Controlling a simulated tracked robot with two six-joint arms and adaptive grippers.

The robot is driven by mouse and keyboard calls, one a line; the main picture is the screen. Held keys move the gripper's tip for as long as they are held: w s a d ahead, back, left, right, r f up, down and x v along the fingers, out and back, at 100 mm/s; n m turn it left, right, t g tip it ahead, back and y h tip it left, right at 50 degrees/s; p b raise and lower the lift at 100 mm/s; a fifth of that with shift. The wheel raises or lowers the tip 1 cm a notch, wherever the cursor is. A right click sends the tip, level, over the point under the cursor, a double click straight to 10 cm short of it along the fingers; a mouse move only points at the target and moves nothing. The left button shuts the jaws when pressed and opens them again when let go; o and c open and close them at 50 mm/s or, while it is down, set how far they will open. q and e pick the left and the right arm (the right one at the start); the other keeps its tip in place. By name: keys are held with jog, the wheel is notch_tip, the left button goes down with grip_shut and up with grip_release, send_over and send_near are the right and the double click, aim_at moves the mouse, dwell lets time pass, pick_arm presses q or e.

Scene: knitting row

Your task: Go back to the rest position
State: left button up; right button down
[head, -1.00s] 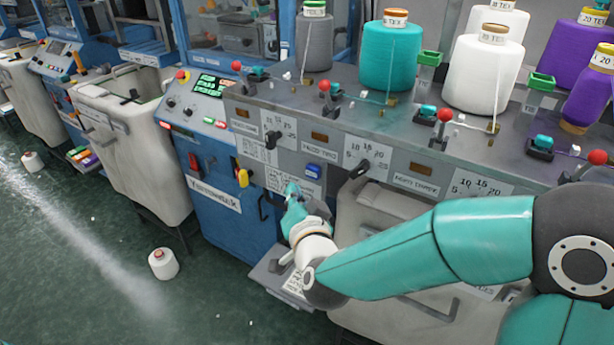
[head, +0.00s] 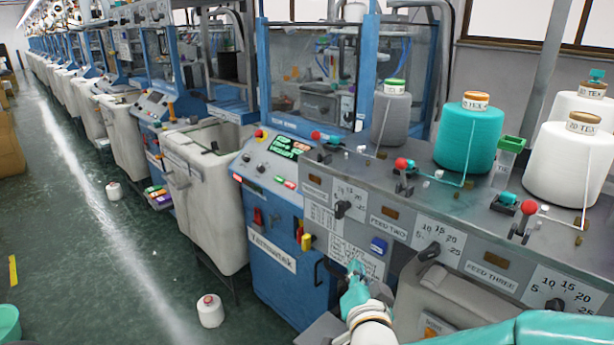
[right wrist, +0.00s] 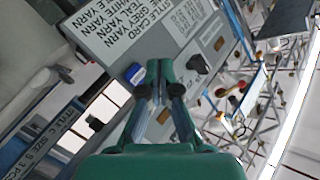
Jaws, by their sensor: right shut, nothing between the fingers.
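My right gripper (head: 355,268) is low in the head view, in front of the grey feed panel (head: 398,212) and near its printed style card (head: 345,252). It is shut and empty. The teal and white right arm (head: 480,335) runs in from the bottom right. In the right wrist view the closed fingertips (right wrist: 158,70) point toward the panel, with the style card (right wrist: 115,22) beyond them. I cannot tell whether they touch the panel. My left gripper is not in view.
A blue switch (head: 378,245) and a black knob (head: 342,208) stick out of the panel close by. Yarn cones, including a teal one (head: 468,138), stand on top. The aisle at left (head: 75,220) is mostly open.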

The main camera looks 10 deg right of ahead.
jog(key=s+d+f+n+g, duration=0.1)
jog(key=s+d+f+g, duration=0.1)
jog(key=f, duration=0.8)
jog(key=s+d+f+g+y, duration=0.1)
jog(key=s+f+g, duration=0.15)
jog(key=f, duration=0.65)
jog(key=s+d+f+n+g, duration=0.1)
jog(key=d+f+g, duration=0.15)
jog(key=f, duration=0.75)
jog(key=s+a+f+n+g+y, duration=0.2)
jog(key=s+a+f+g, duration=0.2)
jog(key=s, duration=0.5)
jog(key=s+a+f+n+g+y, duration=0.2)
jog(key=s+a+f+g+y, duration=0.1)
jog(key=s+f, duration=0.4)
jog(key=s+a+g, duration=0.1)
jog(key=s+a, duration=0.1)
jog(key=shift+s+n, duration=0.4)
